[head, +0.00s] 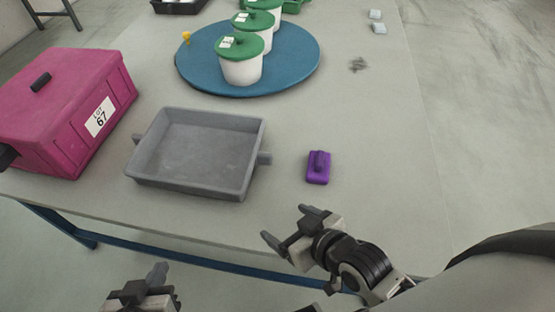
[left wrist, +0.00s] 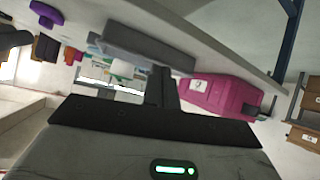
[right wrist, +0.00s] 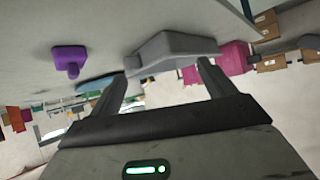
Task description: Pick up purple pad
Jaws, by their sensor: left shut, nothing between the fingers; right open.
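The purple pad (head: 318,170) is a small block with a raised grip on top, lying on the table right of the grey tray. It also shows in the left wrist view (left wrist: 46,13) and in the right wrist view (right wrist: 70,60). My right gripper (head: 288,225) is open and empty, near the table's front edge, a little in front of the pad and apart from it. My left gripper (head: 152,280) is shut and empty, low at the front, below the tray and well away from the pad.
A grey tray (head: 163,188) with side handles stands left of the pad. A magenta box (head: 60,110) labelled LOT 67 is at the left. White pots with green lids (head: 241,70) stand on a blue round board (head: 300,65). The table (head: 390,150) is clear around the pad.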

